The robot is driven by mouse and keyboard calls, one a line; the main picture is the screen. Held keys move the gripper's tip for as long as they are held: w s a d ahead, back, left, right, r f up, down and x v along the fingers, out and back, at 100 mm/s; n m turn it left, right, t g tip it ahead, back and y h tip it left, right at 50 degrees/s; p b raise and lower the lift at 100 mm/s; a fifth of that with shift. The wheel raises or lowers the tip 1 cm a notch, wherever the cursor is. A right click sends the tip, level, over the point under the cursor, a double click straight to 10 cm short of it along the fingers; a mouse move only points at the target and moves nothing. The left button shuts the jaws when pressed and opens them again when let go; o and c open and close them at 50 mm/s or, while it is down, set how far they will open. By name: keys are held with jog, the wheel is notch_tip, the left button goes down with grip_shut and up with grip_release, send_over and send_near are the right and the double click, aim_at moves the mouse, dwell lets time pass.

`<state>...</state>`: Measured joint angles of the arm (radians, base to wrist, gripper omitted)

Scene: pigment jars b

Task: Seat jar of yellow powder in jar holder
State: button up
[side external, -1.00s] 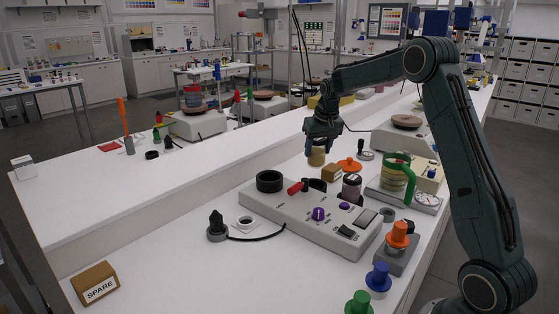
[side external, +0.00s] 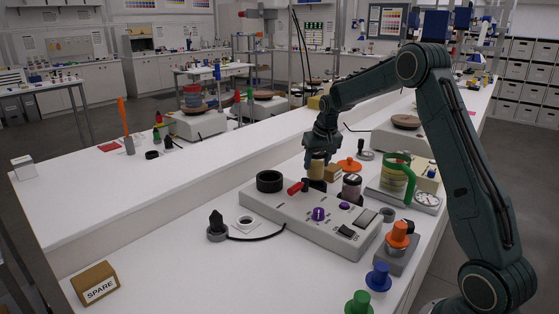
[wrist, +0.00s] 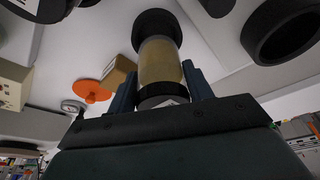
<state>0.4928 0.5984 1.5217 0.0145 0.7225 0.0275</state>
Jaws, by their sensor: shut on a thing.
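The jar of yellow powder (side external: 317,169) is upright in my gripper (side external: 318,153), above the far side of the grey console. It also shows in the wrist view (wrist: 160,62), between the two fingers (wrist: 163,90). A black round holder (side external: 317,185) on the console lies at the jar's lower end. In the wrist view a black round end (wrist: 157,22) lines up with the jar's far end. I cannot tell whether the jar is inside the holder or just above it.
A wide black ring (side external: 269,181) and a red handle (side external: 296,188) are left of the jar. A dark-filled jar (side external: 351,187) stands close on the right. A cardboard block (side external: 333,173) and an orange lid (side external: 349,164) are behind.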

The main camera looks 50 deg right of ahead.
aim_at(317, 172)
jog(key=shift+f, duration=0.6)
jog(key=shift+f, duration=1.6)
dwell(1.5)
jog(key=o, duration=1.4)
jog(key=shift+r, duration=0.1)
jog(key=v, duration=1.2)
jog(key=shift+v, duration=0.8)
jog(key=shift+a, duration=0.1)
